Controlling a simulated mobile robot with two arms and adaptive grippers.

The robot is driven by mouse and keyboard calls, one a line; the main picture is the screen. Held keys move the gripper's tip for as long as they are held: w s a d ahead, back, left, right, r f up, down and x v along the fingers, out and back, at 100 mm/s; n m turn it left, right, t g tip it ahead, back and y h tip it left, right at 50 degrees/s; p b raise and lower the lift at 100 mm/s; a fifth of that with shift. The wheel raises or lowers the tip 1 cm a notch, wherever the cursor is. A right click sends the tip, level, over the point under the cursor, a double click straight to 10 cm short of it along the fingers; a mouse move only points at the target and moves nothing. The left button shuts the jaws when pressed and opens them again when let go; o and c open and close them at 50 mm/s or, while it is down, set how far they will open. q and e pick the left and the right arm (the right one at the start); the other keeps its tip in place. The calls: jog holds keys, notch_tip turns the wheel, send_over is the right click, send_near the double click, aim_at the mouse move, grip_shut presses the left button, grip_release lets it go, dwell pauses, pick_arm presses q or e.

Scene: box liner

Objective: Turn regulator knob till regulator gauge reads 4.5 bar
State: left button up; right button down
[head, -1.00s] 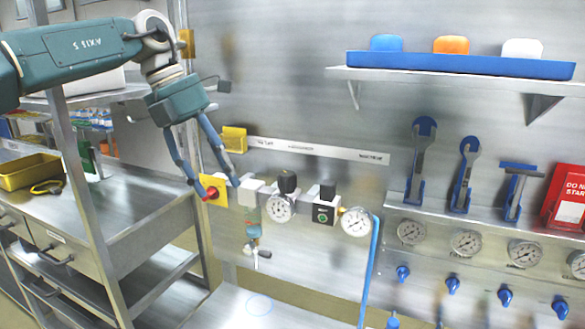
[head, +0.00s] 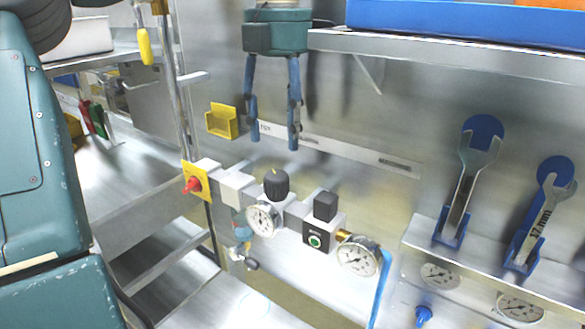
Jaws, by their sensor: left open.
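The black regulator knob (head: 276,184) stands on top of the regulator body on the wall-mounted air unit. The regulator gauge (head: 263,219), a round white dial, faces out below the knob; its reading is too small to tell. My left gripper (head: 272,123) hangs above the unit with its two blue fingers pointing down, spread apart and empty. Its fingertips are above the knob, on either side of it in the picture, and not touching it. My right gripper is not in view.
A red knob on a yellow plate (head: 193,183) sits left of the regulator. A black block (head: 326,205) and a second gauge (head: 358,256) are to its right. A shelf with a blue tray (head: 450,22) is above right.

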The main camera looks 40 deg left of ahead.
aim_at(275, 175)
pick_arm(q)
jog(key=shift+s+f+p, duration=0.3)
jog(key=shift+s+f, duration=0.7)
jog(key=shift+s, duration=0.2)
notch_tip(275, 175, down, 3)
jog(key=shift+s+f+p, duration=0.1)
jog(key=shift+s+p, duration=0.05)
jog(key=shift+p, duration=0.35)
jog(key=f, duration=0.1)
jog(key=w+f, duration=0.1)
jog(key=f, duration=0.1)
jog(key=shift+w+p, duration=0.1)
jog(key=shift+p, duration=0.25)
jog(key=shift+f, duration=0.8)
jog(key=shift+s, duration=0.2)
jog(key=shift+w, duration=0.1)
jog(key=c, duration=0.6)
jog(key=shift+w, duration=0.1)
jog(key=c, duration=0.4)
jog(key=shift+c, duration=0.7)
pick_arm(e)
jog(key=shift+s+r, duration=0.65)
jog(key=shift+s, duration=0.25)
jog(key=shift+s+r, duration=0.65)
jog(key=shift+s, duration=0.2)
